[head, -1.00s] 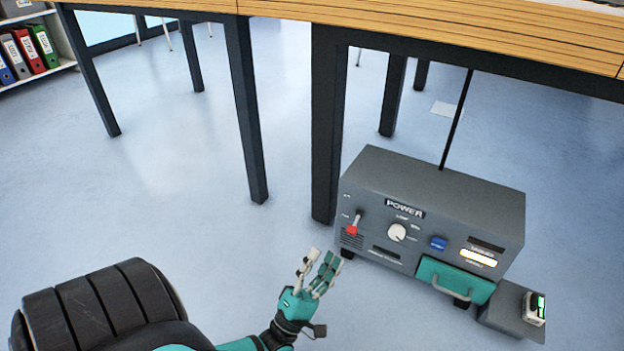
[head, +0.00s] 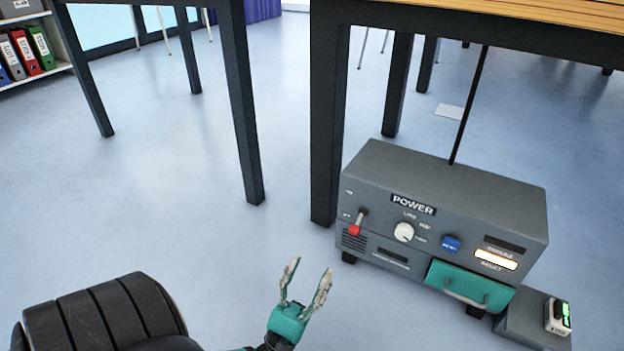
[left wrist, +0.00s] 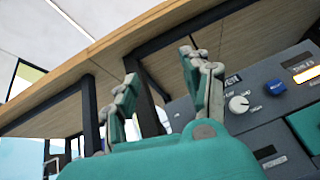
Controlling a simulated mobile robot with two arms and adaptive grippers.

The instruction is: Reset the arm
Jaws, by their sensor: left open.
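My left gripper (head: 305,285) is open and empty in the head view. It is in front of and to the lower left of a grey power box (head: 450,185), apart from it. The box's front has a red-tipped lever (head: 356,226), a white knob (head: 403,232), a blue button (head: 451,244), a lit yellowish panel (head: 496,259) and a teal drawer (head: 470,287) with a handle. In the left wrist view the open fingers (left wrist: 158,90) point up toward the table's underside, with the box (left wrist: 265,110) to their right. My right gripper is not in view.
Dark table legs (head: 328,120) stand left of and behind the box, under a wooden tabletop (head: 540,15). A small device with a green screen (head: 558,316) sits on a grey block right of the box. A shelf with binders (head: 25,50) is far left. Floor (head: 170,200) is clear at left.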

